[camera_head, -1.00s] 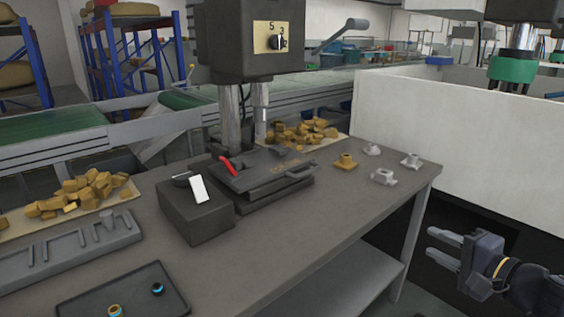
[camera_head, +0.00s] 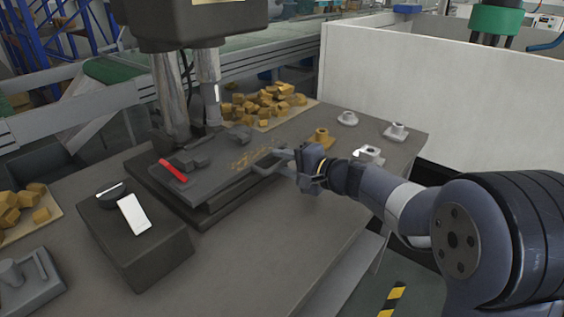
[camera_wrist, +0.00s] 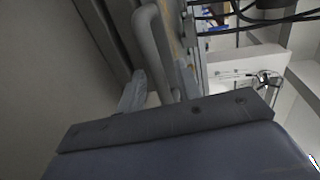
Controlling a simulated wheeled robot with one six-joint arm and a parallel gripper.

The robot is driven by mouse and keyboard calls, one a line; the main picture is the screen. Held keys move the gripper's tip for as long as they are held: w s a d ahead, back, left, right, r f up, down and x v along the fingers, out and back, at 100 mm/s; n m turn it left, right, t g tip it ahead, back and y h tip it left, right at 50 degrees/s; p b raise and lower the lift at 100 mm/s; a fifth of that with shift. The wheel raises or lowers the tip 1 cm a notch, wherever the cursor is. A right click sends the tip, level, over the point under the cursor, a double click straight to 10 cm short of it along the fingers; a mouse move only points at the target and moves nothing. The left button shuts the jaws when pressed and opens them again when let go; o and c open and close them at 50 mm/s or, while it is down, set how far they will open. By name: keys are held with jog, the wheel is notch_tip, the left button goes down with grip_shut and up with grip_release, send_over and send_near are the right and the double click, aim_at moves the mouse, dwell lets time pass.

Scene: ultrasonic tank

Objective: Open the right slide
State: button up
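The dark grey slide plate (camera_head: 215,180) lies on its base under the press, with a looped grey handle (camera_head: 268,165) at its right end. My gripper (camera_head: 284,158) is at this handle, reaching in from the right. In the wrist view the handle bar (camera_wrist: 152,40) runs between my two fingertips (camera_wrist: 160,78), one on each side. The fingers are apart, with a small gap showing beside the bar. The slide's edge (camera_wrist: 105,35) shows left of the handle.
A red lever (camera_head: 173,171) is on the plate's left part. A dark box with a white switch (camera_head: 134,214) stands in front. Several metal fittings (camera_head: 396,131) stand to the right, and yellow blocks (camera_head: 265,103) lie behind. A white wall panel (camera_head: 430,90) bounds the right back.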

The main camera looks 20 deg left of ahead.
jog(key=shift+w+a, duration=0.1)
jog(key=shift+a, duration=0.2)
jog(key=shift+c, duration=0.5)
grip_shut()
